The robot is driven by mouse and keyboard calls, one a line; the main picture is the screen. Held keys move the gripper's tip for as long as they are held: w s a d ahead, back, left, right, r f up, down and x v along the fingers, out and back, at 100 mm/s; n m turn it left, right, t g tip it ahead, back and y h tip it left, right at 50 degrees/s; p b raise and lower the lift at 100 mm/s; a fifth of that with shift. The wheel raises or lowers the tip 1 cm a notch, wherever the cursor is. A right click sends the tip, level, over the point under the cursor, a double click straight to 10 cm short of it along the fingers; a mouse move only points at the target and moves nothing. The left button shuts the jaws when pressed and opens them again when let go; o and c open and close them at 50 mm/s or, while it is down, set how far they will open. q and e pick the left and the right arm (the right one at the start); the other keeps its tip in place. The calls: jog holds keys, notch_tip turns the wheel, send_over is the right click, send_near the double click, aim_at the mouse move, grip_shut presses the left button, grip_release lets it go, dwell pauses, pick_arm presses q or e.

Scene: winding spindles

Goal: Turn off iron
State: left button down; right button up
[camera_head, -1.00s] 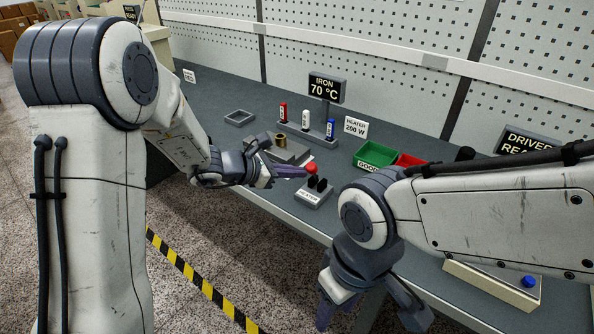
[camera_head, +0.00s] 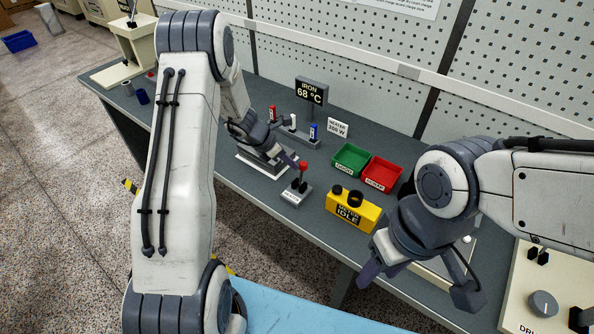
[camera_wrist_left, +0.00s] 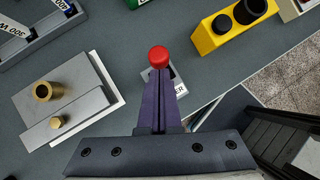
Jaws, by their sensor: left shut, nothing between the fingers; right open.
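The iron sign (camera_head: 311,91) reads 68 °C at the back of the bench. A small grey switch box (camera_head: 296,195) with black knobs and a red-topped lever (camera_head: 303,166) stands near the bench's front edge. My left gripper (camera_head: 293,161) is shut and empty, its tips right by the red knob. In the left wrist view the red knob (camera_wrist_left: 158,56) lies just beyond the fingertips (camera_wrist_left: 160,74); I cannot tell whether they touch. The fingers hide much of the box there. My right gripper (camera_head: 418,288) is open and empty at the bench's front right.
A grey metal block with a brass cylinder (camera_wrist_left: 46,91) lies left of the left fingers. A rack (camera_head: 294,131) of labelled pieces stands behind it. Green (camera_head: 350,159) and red (camera_head: 381,172) bins and a yellow meter (camera_head: 353,212) are to the right.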

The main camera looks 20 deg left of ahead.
pick_arm(q)
jog(key=w, duration=0.1)
jog(key=w+d, duration=0.1)
jog(key=w, duration=0.1)
jog(key=shift+p, duration=0.35)
pick_arm(e)
jog(key=shift+s+d+r, duration=0.1)
jog(key=shift+d+r, duration=0.25)
jog(key=shift+r, duration=0.45)
pick_arm(q)
jog(key=shift+w+d, duration=0.15)
jog(key=w+v, duration=0.1)
jog(key=v, duration=1.2)
jog(key=shift+w+a+r+b, duration=0.2)
jog(key=shift+w+a+b, duration=0.1)
jog(key=shift+a, duration=0.05)
pick_arm(e)
jog(key=shift+s+a+f, duration=0.25)
jog(key=shift+s+f, duration=0.05)
